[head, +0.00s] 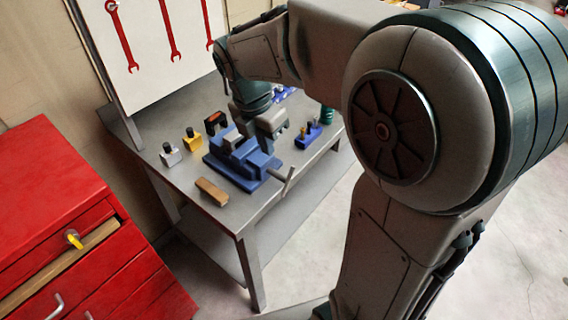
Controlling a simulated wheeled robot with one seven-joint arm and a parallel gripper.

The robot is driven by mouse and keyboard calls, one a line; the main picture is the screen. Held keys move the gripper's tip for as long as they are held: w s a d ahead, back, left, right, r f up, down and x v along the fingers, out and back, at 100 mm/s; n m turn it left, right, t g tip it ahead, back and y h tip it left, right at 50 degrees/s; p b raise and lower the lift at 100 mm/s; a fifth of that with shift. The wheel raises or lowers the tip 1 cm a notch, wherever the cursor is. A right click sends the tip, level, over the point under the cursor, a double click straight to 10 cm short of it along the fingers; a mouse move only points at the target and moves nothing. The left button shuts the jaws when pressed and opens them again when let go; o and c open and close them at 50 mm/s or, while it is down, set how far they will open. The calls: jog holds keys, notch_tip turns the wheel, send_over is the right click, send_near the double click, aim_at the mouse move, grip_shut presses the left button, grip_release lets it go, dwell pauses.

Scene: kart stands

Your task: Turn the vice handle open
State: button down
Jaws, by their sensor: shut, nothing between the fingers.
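A blue bench vice (232,168) stands on the metal workbench (263,200). Its grey handle (288,181) sticks out at the front right of the vice, slanting up to the right. My gripper (274,130) is over the back right part of the vice, behind and above the handle, and apart from the handle. It is shut with nothing held. The hand is small here and hides part of the vice's back, so the fingertips are hard to make out.
A wooden block (212,192) lies left of the vice. Several small items, including a yellow one (193,142), stand behind it. A small blue holder (308,136) is at right. A red drawer cabinet (75,230) stands left, one drawer partly open. My arm fills the right side.

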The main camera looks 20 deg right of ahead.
send_over(288, 177)
jog(key=s+a, duration=0.2)
jog(key=a, duration=0.2)
notch_tip(288, 177, down, 9)
jog(key=shift+w+d+f+p, duration=0.1)
jog(key=shift+w+d+f, duration=0.15)
jog(key=shift+d, duration=0.3)
jog(key=shift+w+d+f+p, duration=0.1)
jog(key=shift+w+d+f, duration=0.1)
jog(key=shift+w+d, duration=0.25)
jog(key=shift+w+d+f+p, duration=0.1)
jog(key=shift+w+d+f, duration=0.15)
jog(key=shift+d, duration=0.35)
jog(key=shift+r+p, duration=0.2)
jog(key=shift+p, duration=0.2)
